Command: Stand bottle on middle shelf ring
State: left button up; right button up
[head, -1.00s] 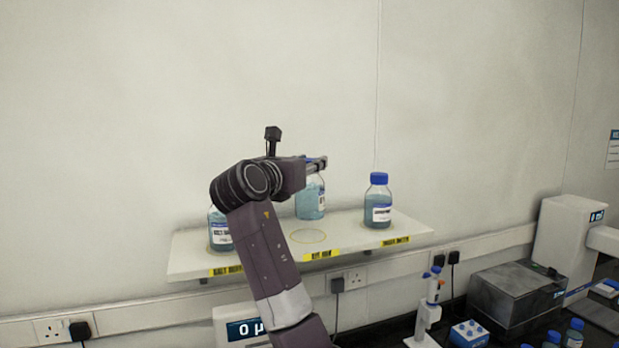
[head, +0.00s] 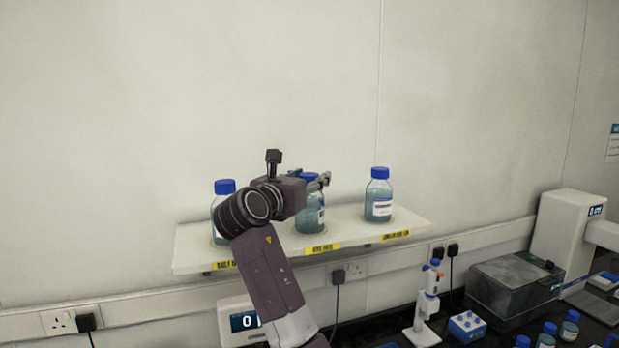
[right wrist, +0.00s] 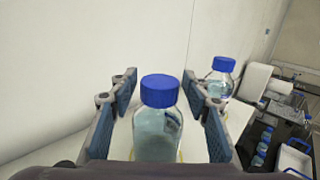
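The middle bottle (head: 312,215), with blue liquid and a blue cap, stands upright at the middle ring place on the white shelf (head: 345,231). In the right wrist view this bottle (right wrist: 157,135) is centred, and part of a yellow ring shows by its base. My right gripper (head: 323,180) is at the bottle's upper part. In the right wrist view the finger pads of my right gripper (right wrist: 160,92) are on both sides of the bottle, with gaps, so it is open around it. My arm hides part of the bottle's left side. My left gripper is not in view.
A similar bottle (head: 379,196) stands at the shelf's right; another bottle (head: 224,187) stands at the left, partly behind my arm. Yellow labels (head: 322,248) line the front edge. Below are a pipette stand (head: 427,310), a blue rack (head: 467,326) and a grey box (head: 510,285).

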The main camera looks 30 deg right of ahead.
jog(key=shift+r, duration=0.1)
jog(key=b+v, duration=0.6)
jog(key=v, duration=0.6)
dwell(0.4)
